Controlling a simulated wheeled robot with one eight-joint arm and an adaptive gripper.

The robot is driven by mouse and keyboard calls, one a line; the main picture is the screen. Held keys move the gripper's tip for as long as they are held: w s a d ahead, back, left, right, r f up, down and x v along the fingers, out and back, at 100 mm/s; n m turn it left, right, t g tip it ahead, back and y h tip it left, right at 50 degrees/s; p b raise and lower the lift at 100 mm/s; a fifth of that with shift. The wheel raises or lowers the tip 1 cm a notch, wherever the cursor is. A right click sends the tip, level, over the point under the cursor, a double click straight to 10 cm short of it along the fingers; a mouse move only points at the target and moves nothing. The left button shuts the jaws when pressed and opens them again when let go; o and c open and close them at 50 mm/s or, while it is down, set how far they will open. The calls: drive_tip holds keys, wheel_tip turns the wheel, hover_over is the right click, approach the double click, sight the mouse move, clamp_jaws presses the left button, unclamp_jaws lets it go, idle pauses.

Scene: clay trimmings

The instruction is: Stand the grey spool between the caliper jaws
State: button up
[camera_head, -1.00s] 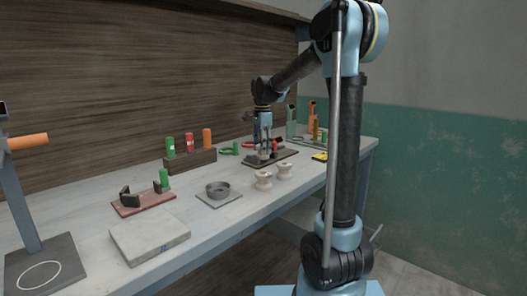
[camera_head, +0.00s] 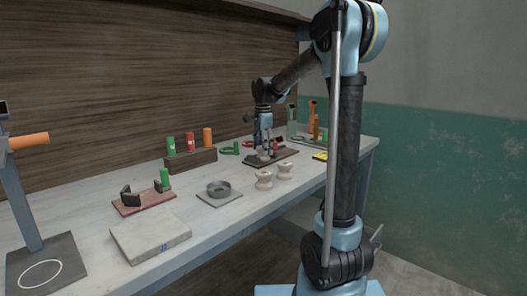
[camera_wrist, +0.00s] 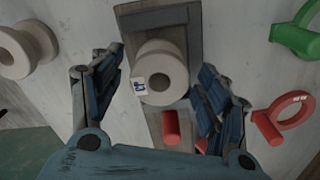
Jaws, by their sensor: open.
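A pale grey spool (camera_wrist: 161,72) with a small blue-marked tag stands on a dark board (camera_wrist: 158,20), with its round end and hole facing the wrist camera. My gripper (camera_wrist: 156,90) is open, with one finger on either side of the spool and visible gaps to it. In the head view, my gripper (camera_head: 265,148) is low over the dark board (camera_head: 287,154). A reddish board (camera_head: 131,208) with two dark upright blocks (camera_head: 130,196) stands farther left. I cannot tell for sure which fixture is the caliper.
A grey dish (camera_head: 219,188) and a pale slab (camera_head: 150,238) lie to the left. A red ring-shaped thing (camera_wrist: 285,118) and a green one (camera_wrist: 300,36) lie right of my gripper.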

wheel_tip(320, 180, up, 12)
drive_tip(key=shift+f, duration=0.15)
idle(0.3)
drive_tip(key=shift+s, duration=0.1)
